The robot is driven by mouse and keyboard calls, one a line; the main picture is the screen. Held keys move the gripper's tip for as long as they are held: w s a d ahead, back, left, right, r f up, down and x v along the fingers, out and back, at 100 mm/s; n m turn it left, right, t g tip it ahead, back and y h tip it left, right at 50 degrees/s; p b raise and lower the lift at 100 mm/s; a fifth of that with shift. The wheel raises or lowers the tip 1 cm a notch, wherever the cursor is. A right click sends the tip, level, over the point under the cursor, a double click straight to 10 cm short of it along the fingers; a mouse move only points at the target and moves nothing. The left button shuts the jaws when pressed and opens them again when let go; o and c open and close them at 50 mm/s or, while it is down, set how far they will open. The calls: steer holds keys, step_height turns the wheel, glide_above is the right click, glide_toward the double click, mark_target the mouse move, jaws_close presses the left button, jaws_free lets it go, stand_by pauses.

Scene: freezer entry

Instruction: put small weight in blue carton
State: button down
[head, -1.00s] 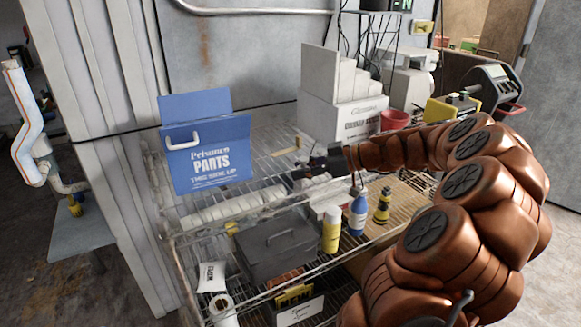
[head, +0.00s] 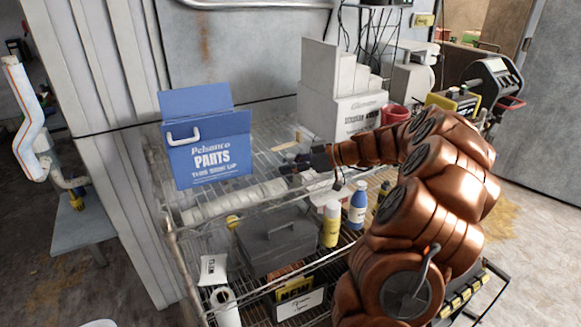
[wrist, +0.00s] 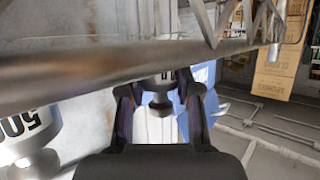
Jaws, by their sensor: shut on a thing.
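The blue carton (head: 210,158) stands upright on the wire rack's top shelf at the left in the head view, its rear flap raised. It has a white handle and reads "PARTS". My gripper (head: 287,163) is to the right of the carton, apart from it, above the shelf. In the wrist view my gripper (wrist: 160,106) is shut on the small weight (wrist: 161,95), a metal piece with a knob and dark marking. Blue surfaces of the carton (wrist: 225,108) show behind it. The weight is too small to make out in the head view.
A silver weight marked 500 (wrist: 25,135) is at the wrist view's left edge. A metal rail (wrist: 120,75) crosses that view close to the gripper. White boxes (head: 345,115) stand behind. Bottles (head: 331,222) and a grey toolbox (head: 278,240) are at the front of the rack.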

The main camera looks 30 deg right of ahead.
steer(key=shift+f+b, duration=0.2)
steer(key=shift+b, duration=0.2)
steer(key=c, duration=0.8)
jaws_free()
steer(key=shift+r+p, duration=0.2)
steer(key=shift+p, duration=1.15)
